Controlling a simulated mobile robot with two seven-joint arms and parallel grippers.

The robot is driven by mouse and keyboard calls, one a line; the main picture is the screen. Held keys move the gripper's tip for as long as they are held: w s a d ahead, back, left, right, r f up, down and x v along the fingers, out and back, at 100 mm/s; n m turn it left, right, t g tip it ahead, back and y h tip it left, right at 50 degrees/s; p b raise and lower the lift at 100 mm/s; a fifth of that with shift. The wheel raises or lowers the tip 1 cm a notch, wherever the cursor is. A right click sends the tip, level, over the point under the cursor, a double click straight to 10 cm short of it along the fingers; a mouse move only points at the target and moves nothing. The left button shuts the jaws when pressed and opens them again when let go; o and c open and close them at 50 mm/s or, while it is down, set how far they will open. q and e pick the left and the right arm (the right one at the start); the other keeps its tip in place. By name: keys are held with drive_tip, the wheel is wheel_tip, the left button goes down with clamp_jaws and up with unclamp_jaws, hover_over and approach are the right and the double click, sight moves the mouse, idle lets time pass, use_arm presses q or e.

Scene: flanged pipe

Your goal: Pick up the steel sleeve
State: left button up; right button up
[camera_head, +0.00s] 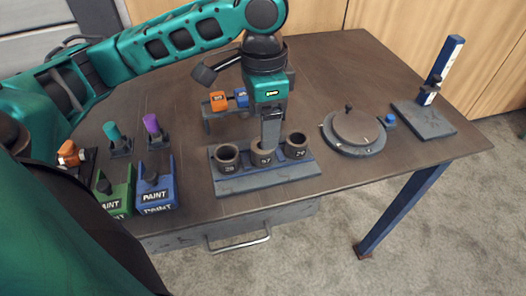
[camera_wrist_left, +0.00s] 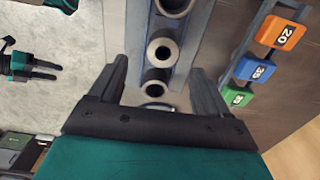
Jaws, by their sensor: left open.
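A rack (camera_head: 228,186) near the table's front edge holds three upright round sleeves: a left one (camera_head: 228,158), a middle one (camera_head: 259,158) and a right one (camera_head: 296,147). I cannot tell which is the steel sleeve. In the left wrist view the nearest sleeve (camera_wrist_left: 157,81) and the middle sleeve (camera_wrist_left: 162,51) show their open tops. My left gripper (camera_head: 269,142) points down over the middle of the rack and partly hides the middle sleeve. In its wrist view, its fingers (camera_wrist_left: 158,84) are apart with nothing held between them. A small teal part with dark prongs (camera_wrist_left: 40,70) looks like my right gripper.
Orange and blue numbered blocks (camera_head: 229,100) stand behind the rack. A round lidded plate (camera_head: 357,130) is to its right, with a blue post stand (camera_head: 427,119) beyond. Paint boxes (camera_head: 155,190) are to the left. Bare tabletop lies at the back right.

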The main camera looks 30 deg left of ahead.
sight(261, 158)
use_arm(q)
drive_tip(key=shift+f, duration=1.35)
wheel_tip(261, 158, down, 4)
drive_tip(key=shift+w+a+f+b, duration=0.1)
drive_tip(key=shift+w+a+b, duration=0.05)
drive_tip(key=shift+b, duration=0.9)
drive_tip(key=shift+f, duration=0.45)
drive_tip(key=shift+w, duration=0.1)
drive_tip(key=c, duration=1.4)
use_arm(e)
drive_tip(key=shift+w+a+f+y, duration=0.15)
drive_tip(key=shift+w+a+y, duration=0.15)
drive_tip(key=shift+w+a, duration=0.25)
drive_tip(key=shift+a, duration=0.1)
